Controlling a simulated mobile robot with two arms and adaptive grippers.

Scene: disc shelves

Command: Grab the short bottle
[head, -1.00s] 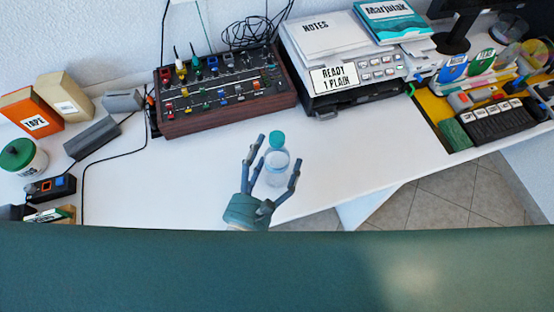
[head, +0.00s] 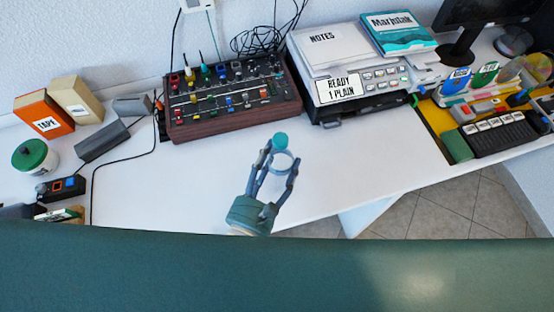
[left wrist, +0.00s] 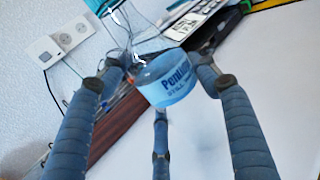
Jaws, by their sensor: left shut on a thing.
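The short bottle (head: 283,160) is clear with a teal cap, near the front edge of the white desk. My left gripper (head: 279,163) has its fingers closed around the bottle's body, and the cap shows above them. In the left wrist view the bottle (left wrist: 160,75) sits between the fingers, tilted in the picture, with clear liquid and a blue-lettered label. The fingers hide part of its body. I cannot tell whether its base touches the desk. My right gripper is not in view.
A mixer box with coloured knobs (head: 232,98) stands behind the bottle, and a printer (head: 355,84) with papers on top is at the back right. Boxes, a green-lidded jar (head: 35,158) and cables are at the left. The desk (head: 180,180) around the gripper is clear.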

